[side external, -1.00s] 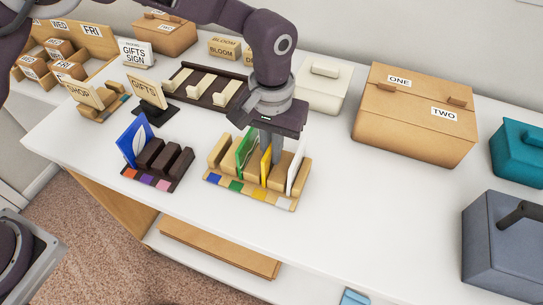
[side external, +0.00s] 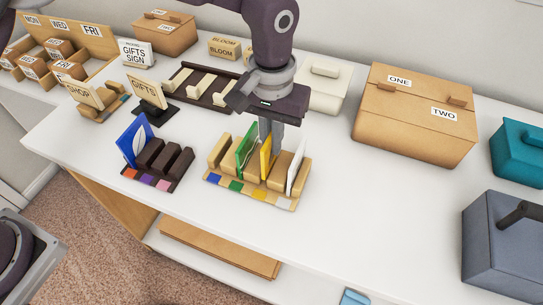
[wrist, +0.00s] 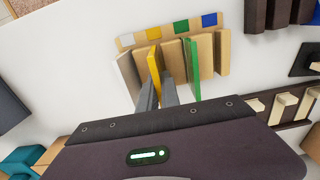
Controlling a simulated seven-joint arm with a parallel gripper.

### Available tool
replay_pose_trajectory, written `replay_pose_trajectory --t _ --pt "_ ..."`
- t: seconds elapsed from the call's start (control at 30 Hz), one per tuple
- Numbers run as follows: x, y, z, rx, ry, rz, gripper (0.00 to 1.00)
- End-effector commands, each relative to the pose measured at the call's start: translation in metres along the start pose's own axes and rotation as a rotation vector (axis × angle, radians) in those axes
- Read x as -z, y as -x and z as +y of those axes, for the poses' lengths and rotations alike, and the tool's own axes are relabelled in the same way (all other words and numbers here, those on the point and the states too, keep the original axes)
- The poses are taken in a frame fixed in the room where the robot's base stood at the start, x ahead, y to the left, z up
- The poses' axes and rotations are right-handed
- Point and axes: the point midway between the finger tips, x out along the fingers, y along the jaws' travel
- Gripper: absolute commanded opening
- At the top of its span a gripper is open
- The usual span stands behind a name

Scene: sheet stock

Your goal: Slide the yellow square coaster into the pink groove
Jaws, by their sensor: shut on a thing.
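The yellow square coaster (side external: 266,160) stands upright in the light-wood rack (side external: 246,196), between the green coaster and a white coaster. It also shows edge-on in the wrist view (wrist: 154,72). My gripper (side external: 269,142) is shut on its upper part, with one finger on each face in the wrist view (wrist: 156,88). Its lower edge is hidden among the rack's blocks, so I cannot tell if it is clear of the groove. The dark rack (side external: 140,181) to the left has orange, purple and pink marks. The pink mark (side external: 163,186) is at its right end, and the groove there looks empty.
A blue coaster (side external: 133,140) stands at the dark rack's orange end. The green coaster (side external: 245,152) and white coaster (side external: 297,164) flank my gripper.

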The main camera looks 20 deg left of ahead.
Motion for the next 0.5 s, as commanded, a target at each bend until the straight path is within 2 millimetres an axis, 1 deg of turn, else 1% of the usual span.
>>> replay_pose_trajectory --t 0.5 --pt "0.001 0.047 0.0 -0.001 0.0 0.002 0.0"
